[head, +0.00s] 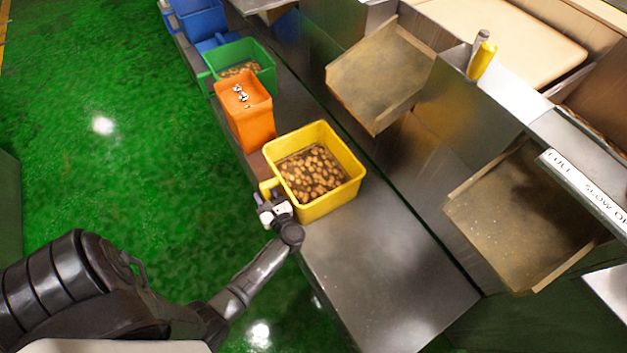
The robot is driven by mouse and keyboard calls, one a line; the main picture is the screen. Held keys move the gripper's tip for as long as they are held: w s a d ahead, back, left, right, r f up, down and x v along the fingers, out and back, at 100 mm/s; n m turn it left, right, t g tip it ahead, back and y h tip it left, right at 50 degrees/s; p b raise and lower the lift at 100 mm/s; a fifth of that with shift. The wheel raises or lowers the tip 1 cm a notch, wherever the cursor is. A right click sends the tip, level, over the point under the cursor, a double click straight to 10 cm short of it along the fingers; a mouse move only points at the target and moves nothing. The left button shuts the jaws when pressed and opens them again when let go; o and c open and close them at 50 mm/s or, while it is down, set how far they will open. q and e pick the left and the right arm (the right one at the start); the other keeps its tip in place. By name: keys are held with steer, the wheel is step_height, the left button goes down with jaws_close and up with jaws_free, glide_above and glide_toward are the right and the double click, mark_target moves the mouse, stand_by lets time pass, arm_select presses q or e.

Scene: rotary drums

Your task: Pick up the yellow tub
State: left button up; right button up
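The yellow tub (344,195) stands upright on a grey metal ledge in the head view. It holds many small light-brown lumps. A handle (267,187) sticks out from its left side. My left gripper (264,202) is at this handle, close to the tub's near left corner. It overlaps the handle in the picture, and I cannot tell whether its fingers are closed on it. My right gripper is not in view.
An orange tub (245,115) stands just behind the yellow one, then a green tub (257,60) with brown contents and blue tubs (203,22). Metal chutes (375,80) face the ledge (385,270) on the right. The ledge is clear in front.

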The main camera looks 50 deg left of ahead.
arm_select(q)
steer(key=shift+a+r, duration=0.1)
steer(key=shift+a, duration=0.3)
steer(key=c, duration=0.5)
steer(key=shift+d, duration=0.1)
jaws_close()
steer(key=shift+r, duration=0.1)
